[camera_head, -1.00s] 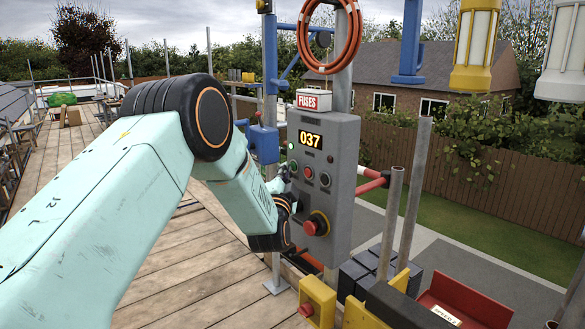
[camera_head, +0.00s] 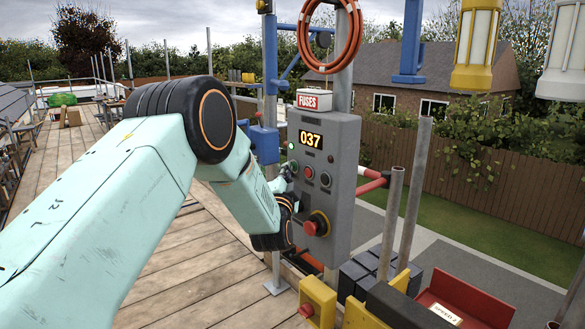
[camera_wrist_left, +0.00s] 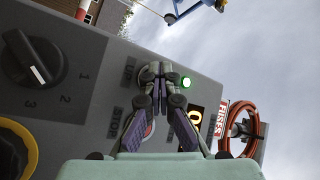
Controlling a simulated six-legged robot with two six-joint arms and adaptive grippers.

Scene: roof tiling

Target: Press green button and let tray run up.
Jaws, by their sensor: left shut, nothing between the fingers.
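The grey control box (camera_head: 338,190) stands on a post right of the middle in the head view. Its display (camera_head: 310,140) reads 037. The green button (camera_head: 293,166) is at the left of its button row, beside a red button (camera_head: 309,173). My left gripper (camera_head: 287,175) is shut and empty, its tips at the panel by the green button. In the left wrist view the shut fingertips (camera_wrist_left: 155,72) cover that part of the panel, so I cannot tell if they touch the button. A lit green lamp (camera_wrist_left: 185,82) is beside them. I cannot make out the tray. My right gripper is not in view.
A red stop knob (camera_head: 317,224) projects low on the box, close to my left wrist. A dial (camera_wrist_left: 32,60) numbered 1 to 3 shows in the wrist view. A yellow box (camera_head: 317,300) and a red bin (camera_head: 465,297) stand below.

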